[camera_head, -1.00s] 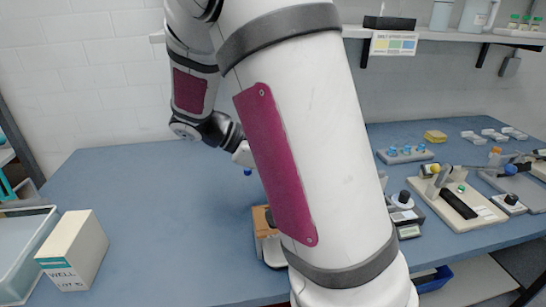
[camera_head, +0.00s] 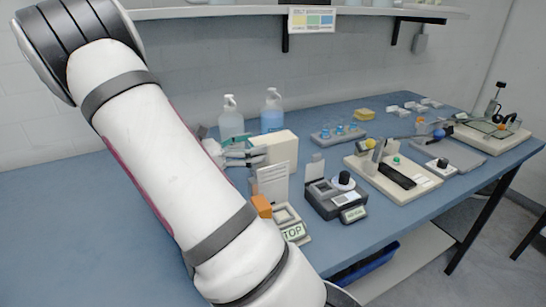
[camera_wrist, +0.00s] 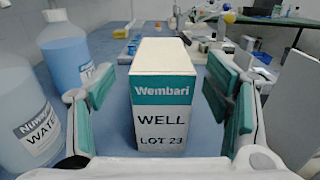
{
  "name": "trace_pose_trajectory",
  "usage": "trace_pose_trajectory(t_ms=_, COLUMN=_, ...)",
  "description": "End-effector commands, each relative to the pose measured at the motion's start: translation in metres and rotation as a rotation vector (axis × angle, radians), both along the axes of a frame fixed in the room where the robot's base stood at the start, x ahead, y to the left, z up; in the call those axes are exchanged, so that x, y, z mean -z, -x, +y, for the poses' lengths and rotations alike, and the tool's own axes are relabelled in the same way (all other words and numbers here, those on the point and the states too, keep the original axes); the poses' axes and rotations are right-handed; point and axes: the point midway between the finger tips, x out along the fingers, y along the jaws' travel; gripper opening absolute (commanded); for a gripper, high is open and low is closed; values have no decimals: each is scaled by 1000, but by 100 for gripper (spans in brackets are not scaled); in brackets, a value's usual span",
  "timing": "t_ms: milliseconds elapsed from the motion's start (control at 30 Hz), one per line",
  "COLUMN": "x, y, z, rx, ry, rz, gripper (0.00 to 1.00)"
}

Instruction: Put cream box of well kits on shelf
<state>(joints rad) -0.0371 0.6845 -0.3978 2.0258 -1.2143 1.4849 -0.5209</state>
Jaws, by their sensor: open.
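The cream box (camera_wrist: 165,105) stands upright in the wrist view, with a teal band reading Wembari and the words WELL and LOT 23. My open gripper (camera_wrist: 160,88) has one green-padded finger on each side of it, with visible gaps. In the head view the cream box (camera_head: 277,148) stands on the blue bench, with my gripper (camera_head: 243,155) at its left side, partly behind my arm. The wall shelf (camera_head: 240,12) runs along the top of the head view; its upper part is cut off.
A clear bottle (camera_head: 231,122) and a blue bottle (camera_head: 272,110) stand close behind the box. A paper holder (camera_head: 272,183), an orange block (camera_head: 262,206) and a balance (camera_head: 336,195) crowd its front and right. The bench at left is bare.

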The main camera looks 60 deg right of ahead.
Motion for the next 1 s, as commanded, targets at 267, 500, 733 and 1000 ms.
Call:
trace_pose_trajectory(t_ms=267, x=0, y=12, z=-17, rx=1, ry=-1, rz=-1, gripper=72)
trace_pose_trajectory(t_ms=500, x=0, y=30, z=-45, rx=2, ry=-2, rz=-1, gripper=72)
trace_pose_trajectory(t_ms=733, x=0, y=35, z=-53, rx=0, ry=-2, rz=-1, gripper=72)
trace_pose_trajectory(t_ms=1000, x=0, y=35, z=-53, rx=0, ry=-3, rz=-2, gripper=40)
